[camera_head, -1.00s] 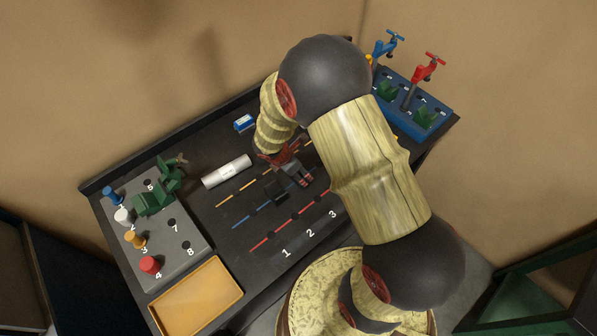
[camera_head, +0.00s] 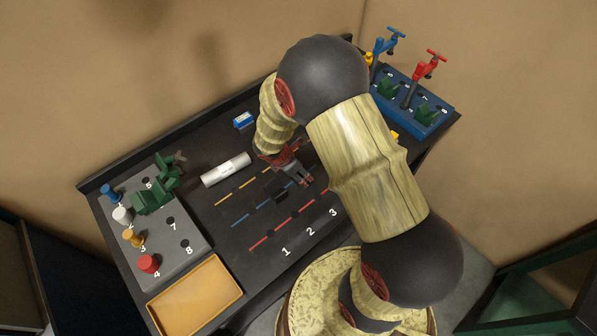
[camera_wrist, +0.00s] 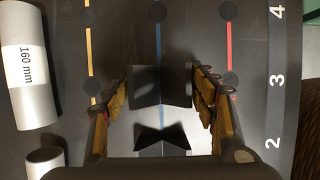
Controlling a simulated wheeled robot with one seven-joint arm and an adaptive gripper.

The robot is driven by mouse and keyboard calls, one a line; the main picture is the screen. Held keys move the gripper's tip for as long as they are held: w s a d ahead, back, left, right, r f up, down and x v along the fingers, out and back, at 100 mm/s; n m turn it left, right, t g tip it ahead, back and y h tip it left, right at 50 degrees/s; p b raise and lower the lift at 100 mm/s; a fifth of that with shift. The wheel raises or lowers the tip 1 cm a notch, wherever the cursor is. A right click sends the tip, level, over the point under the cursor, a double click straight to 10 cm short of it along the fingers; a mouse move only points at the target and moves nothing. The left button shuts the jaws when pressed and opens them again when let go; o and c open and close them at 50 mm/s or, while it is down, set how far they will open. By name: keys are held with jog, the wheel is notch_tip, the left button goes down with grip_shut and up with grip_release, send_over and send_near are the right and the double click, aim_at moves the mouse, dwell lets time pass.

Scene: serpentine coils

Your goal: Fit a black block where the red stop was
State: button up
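A black block (camera_wrist: 160,84) with V-shaped faces lies between my fingers in the wrist view, over the blue line. In the head view it is a small dark shape (camera_head: 280,197) beside my gripper (camera_head: 297,178), partly hidden. My gripper (camera_wrist: 160,92) has its two yellow-padded fingers spread on either side of the block, with narrow gaps at the sides. A red-topped stop (camera_head: 149,264) stands at position 4 of the grey rack (camera_head: 188,218).
Orange, blue and red lines with dark holes cross the black board (camera_head: 225,236). A white "160 mm" cylinder (camera_head: 226,170) lies left of my gripper. An empty tan tray (camera_head: 196,297) is at the front. Green blocks (camera_head: 160,188) stand on the rack. A blue clamp stand (camera_head: 412,105) is at the back right.

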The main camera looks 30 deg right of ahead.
jog(key=o, duration=0.4)
jog(key=shift+r, duration=0.15)
jog(key=v, duration=1.1)
jog(key=shift+s+a+r, duration=0.1)
jog(key=shift+a+r, duration=0.1)
jog(key=shift+r, duration=0.15)
jog(key=s+a+r+m+t+y+b, duration=0.1)
jog(key=s+r+m, duration=0.5)
jog(key=r, duration=0.1)
jog(key=s+a+r+m+t+y+b, duration=0.2)
jog(key=s+r+m, duration=0.3)
jog(key=r+m, duration=0.2)
jog(key=s+a+r+m+t+y+b, duration=0.1)
jog(key=s+a+r+m, duration=0.1)
jog(key=s+r+m, duration=0.4)
jog(key=shift+s+a+r+m+t+b, duration=0.1)
jog(key=shift+s+r+m+t+b, duration=0.25)
jog(key=shift+m, duration=0.25)
